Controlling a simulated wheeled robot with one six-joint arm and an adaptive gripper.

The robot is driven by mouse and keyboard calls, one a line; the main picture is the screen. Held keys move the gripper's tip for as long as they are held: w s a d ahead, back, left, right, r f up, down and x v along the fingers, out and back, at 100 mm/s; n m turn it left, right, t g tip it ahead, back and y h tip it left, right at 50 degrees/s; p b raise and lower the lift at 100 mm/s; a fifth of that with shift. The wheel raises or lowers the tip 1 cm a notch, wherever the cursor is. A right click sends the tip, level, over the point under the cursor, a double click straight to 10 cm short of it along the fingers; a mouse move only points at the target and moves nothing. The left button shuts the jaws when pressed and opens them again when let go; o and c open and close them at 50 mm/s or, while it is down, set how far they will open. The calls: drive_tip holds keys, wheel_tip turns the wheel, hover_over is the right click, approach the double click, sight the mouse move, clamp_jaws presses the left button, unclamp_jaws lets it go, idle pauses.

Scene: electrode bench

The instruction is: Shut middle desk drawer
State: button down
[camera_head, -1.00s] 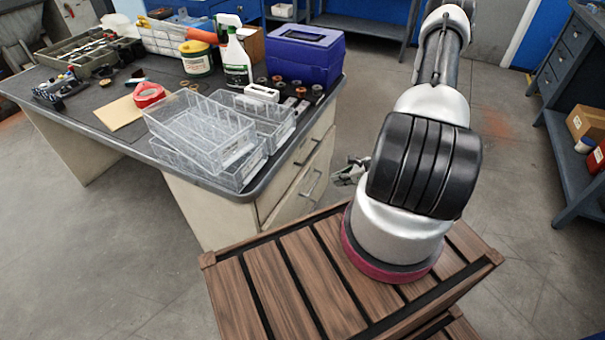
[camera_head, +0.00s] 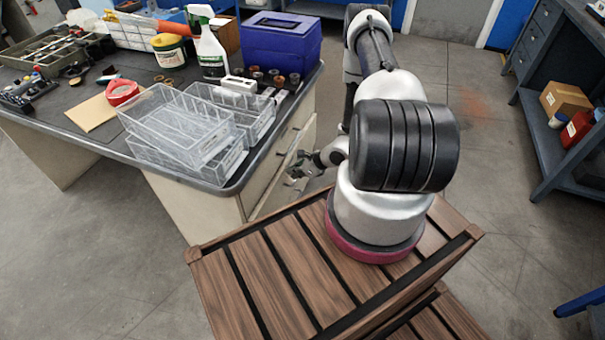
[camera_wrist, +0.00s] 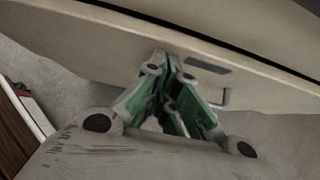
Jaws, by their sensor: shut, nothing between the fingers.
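The grey-topped desk (camera_head: 60,128) has pale drawers on its right side. A drawer front (camera_head: 268,190) shows there at a steep angle; in the wrist view its pale panel (camera_wrist: 110,40) crosses the picture below a dark gap. A small bent handle (camera_wrist: 226,97) and a grey label plate (camera_wrist: 208,64) are on the panel, right of the fingers. My gripper (camera_head: 293,172) is beside the drawer front. In the wrist view my gripper (camera_wrist: 166,62) is shut and empty, its tips overlapping the panel. Contact and how far the drawer stands out cannot be told.
Clear plastic trays (camera_head: 185,125), a spray bottle (camera_head: 211,52) and a blue box (camera_head: 281,42) stand on the desk. My slatted wooden base is close in front. Open floor (camera_head: 480,120) lies right of my arm, before a blue shelf unit (camera_head: 545,130).

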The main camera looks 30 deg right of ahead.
drive_tip(key=shift+w+a, duration=0.2)
drive_tip(key=shift+w+a, duration=0.65)
drive_tip(key=shift+w, duration=0.3)
